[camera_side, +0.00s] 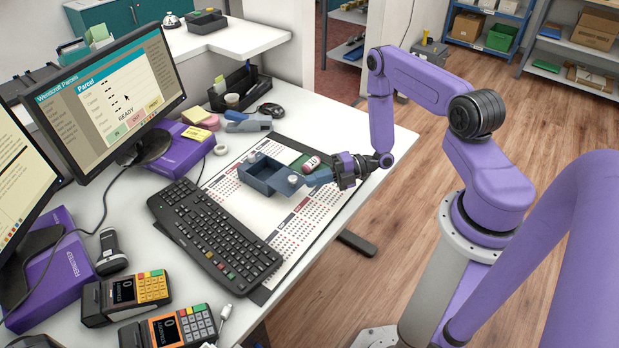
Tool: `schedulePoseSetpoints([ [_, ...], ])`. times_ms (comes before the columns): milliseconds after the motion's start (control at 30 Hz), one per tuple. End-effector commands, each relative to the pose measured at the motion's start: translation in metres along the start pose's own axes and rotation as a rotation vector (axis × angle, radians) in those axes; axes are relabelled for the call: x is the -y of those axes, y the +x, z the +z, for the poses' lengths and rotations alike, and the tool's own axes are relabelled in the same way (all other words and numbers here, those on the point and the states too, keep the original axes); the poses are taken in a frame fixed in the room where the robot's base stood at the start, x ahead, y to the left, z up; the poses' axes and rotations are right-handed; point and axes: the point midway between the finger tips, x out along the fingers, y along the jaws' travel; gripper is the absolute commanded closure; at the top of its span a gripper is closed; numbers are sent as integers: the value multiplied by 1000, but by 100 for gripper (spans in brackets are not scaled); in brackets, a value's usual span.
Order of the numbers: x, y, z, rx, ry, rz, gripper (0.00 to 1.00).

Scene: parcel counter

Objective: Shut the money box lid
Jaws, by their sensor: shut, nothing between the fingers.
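The money box (258,180) is a small blue-grey box on the printed desk mat, behind the keyboard's right part. Its top looks open, and I can see into part of it. A flat blue-grey piece at its right side, near my gripper, may be the lid, but I cannot tell surely. My gripper (333,175) is low over the mat, to the right of the box, and points left towards it. It is shut and holds nothing. Its fingertips are small and partly merge with the blue-grey piece, so contact is unclear.
A black keyboard (215,235) lies in front of the box. A small red and white item (311,164) lies close behind my gripper. A stapler-like blue-grey item (248,123), monitor (115,95) and card terminals (126,297) stand around. The mat (310,220) is clear at front right.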

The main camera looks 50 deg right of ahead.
Motion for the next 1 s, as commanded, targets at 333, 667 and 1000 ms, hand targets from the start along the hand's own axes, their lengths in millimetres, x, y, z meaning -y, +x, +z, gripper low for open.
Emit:
schedulePoseSetpoints([
  [333,0,15,14,-3,0,0,100],
  [667,-1,17,17,-3,-1,0,100],
  [1000,-12,52,64,-4,-5,0,100],
])
